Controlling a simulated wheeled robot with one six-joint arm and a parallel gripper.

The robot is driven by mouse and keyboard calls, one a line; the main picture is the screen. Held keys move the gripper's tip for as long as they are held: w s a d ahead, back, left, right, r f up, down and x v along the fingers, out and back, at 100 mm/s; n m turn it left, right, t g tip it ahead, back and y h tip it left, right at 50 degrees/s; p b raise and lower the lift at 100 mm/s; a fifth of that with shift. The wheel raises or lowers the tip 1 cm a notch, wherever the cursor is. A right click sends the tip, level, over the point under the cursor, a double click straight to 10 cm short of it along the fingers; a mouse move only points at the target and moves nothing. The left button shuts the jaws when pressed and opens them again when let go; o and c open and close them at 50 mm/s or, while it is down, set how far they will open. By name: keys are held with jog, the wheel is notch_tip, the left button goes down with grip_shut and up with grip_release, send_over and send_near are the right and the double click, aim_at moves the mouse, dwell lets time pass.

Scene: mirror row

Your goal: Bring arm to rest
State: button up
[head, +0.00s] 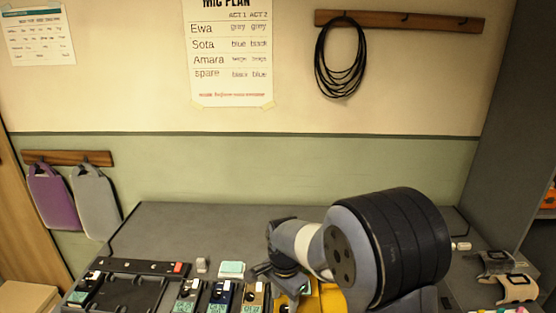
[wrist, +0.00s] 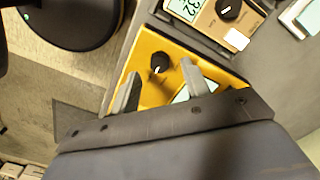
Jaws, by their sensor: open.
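My arm reaches over the right part of the grey table (head: 190,225) in the head view. My gripper is hidden behind my own arm there. In the wrist view my gripper (wrist: 158,88) is open, with its two fingers apart and nothing between them. Below the fingers is a yellow device (wrist: 148,57) with a black knob and a small screen. In the head view the yellow device (head: 329,300) is partly covered by my arm. I cannot tell whether the fingers touch it.
Devices with screens stand in a row left of my arm: a grey one (head: 187,298), a blue one (head: 221,296) and a tan one (head: 253,297). A black tray (head: 130,291) is at the left. Small items (head: 511,284) lie at the right. The table's back is clear.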

notch_tip(320, 180, up, 8)
jog(key=r, duration=0.1)
notch_tip(320, 180, down, 11)
jog(key=shift+s+f, duration=0.1)
jog(key=shift+f, duration=0.1)
jog(key=shift+f+n, duration=0.15)
jog(key=shift+n, duration=0.15)
jog(key=n, duration=0.3)
jog(key=shift+n, duration=0.4)
jog(key=n+p, duration=0.1)
jog(key=n, duration=0.3)
jog(key=shift+n, duration=0.3)
jog(key=n, duration=0.4)
jog(key=shift+n+p, duration=0.3)
jog(key=n, duration=0.4)
jog(key=shift+p, duration=0.4)
jog(key=shift+r+n, duration=0.3)
jog(key=shift+r, duration=0.8)
